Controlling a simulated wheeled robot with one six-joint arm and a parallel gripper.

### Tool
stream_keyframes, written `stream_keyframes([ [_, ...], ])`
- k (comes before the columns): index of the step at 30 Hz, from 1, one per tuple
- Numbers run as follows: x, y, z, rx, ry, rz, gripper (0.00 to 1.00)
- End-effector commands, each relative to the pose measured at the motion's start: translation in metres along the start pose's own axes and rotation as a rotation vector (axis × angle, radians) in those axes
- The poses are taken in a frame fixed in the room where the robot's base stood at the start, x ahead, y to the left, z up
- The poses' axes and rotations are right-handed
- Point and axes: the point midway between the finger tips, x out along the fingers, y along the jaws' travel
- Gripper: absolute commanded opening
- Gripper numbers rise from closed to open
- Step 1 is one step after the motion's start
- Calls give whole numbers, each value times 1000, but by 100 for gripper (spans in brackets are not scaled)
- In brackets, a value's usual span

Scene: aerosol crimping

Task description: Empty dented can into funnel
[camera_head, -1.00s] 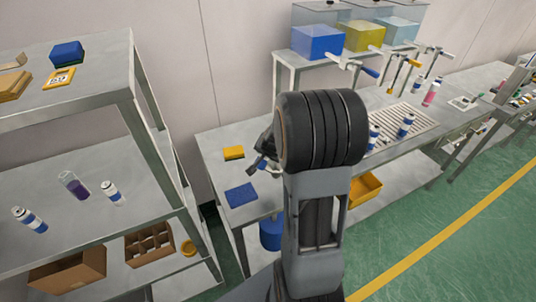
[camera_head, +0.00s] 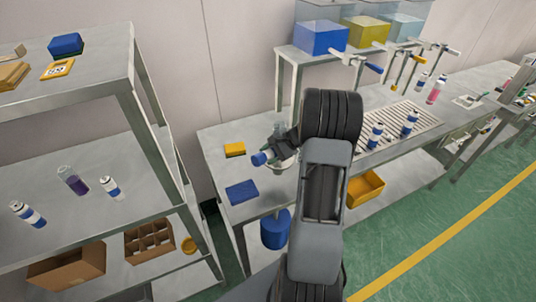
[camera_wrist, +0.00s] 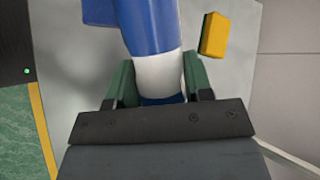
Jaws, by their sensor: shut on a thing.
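My gripper (camera_head: 276,150) is over the left end of the bench and shut on a can (camera_wrist: 157,72). In the wrist view the can is blue and white, between the two green fingers. In the head view only the blue end of the can (camera_head: 259,159) shows, pointing left and tipped over. Any dent is not visible. A pale, round-rimmed funnel (camera_head: 284,168) shows below and right of the gripper, partly hidden by my arm. The can is above and left of it; I cannot tell the exact gap.
A yellow sponge (camera_head: 235,149) and a blue cloth (camera_head: 242,192) lie on the bench. A blue bucket (camera_head: 275,231) is below its edge. Blue-and-white cans (camera_head: 375,137) stand on a rack to the right. A shelf (camera_head: 85,200) on the left holds containers.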

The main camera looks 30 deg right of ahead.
Motion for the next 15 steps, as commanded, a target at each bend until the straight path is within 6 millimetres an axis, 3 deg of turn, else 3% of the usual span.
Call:
stream_keyframes([
  [15, -25, -14, -6, 267, -434, -113, 20],
])
